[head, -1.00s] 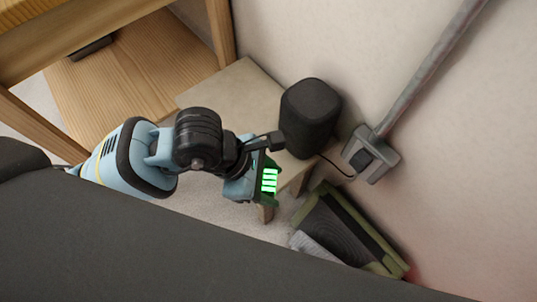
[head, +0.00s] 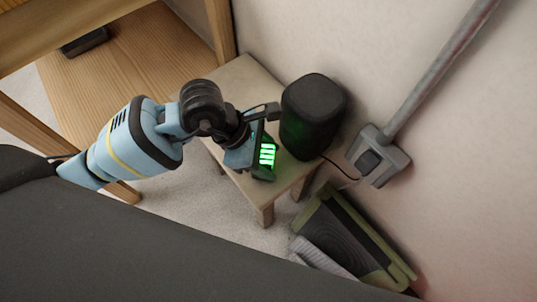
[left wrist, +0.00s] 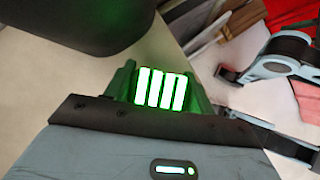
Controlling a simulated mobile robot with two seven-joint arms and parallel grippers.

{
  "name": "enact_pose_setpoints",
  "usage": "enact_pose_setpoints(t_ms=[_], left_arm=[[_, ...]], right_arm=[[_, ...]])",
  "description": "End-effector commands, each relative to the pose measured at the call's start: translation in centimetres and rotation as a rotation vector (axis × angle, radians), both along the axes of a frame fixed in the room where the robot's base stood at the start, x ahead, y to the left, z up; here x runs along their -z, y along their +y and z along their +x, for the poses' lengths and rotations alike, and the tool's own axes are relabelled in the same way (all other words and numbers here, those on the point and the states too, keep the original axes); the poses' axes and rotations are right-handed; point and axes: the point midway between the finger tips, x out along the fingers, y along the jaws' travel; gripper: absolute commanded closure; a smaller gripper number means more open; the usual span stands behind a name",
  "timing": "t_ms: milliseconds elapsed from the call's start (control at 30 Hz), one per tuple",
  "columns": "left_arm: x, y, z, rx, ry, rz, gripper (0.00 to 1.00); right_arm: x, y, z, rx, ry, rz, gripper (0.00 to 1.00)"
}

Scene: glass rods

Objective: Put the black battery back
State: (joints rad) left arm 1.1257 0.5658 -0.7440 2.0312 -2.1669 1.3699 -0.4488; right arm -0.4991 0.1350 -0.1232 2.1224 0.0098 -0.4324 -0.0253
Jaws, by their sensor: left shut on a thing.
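My left gripper (head: 259,148) is shut on a dark block with several glowing green bars (head: 267,156), which I take to be the black battery. It is at the front part of a small wooden side table (head: 240,82), beside a black speaker (head: 313,115). I cannot tell whether the block touches the tabletop. In the left wrist view the bars (left wrist: 161,89) glow between the green-lit fingers; most of the block's body is hidden.
The speaker's cable runs to a grey wall socket (head: 384,163). A green crate (head: 345,240) stands on the floor to the right of the table. A wooden shelf unit (head: 135,75) is at the left, with a dark box (head: 84,42) on it. The rear of the tabletop is clear.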

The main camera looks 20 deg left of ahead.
Motion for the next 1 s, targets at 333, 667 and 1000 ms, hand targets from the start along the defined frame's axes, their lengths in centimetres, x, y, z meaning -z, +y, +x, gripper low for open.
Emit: enact_pose_setpoints(t_ms=[333, 667, 1000], left_arm=[[0.2, 0.0, 0.1, -0.001, -0.003, -0.001, 0.83], [0.1, 0.0, 0.0, -0.001, -0.002, -0.001, 0.24], [-1.9, 1.0, -0.1, -0.002, -0.006, 0.0, 0.24]], right_arm=[[0.3, 0.0, -0.4, -0.001, 0.01, -0.001, 0.64], [0.3, 0.0, -1.3, -0.001, 0.026, -0.001, 0.64], [-0.6, 0.0, -0.8, 0.0, 0.013, -0.001, 0.64]])
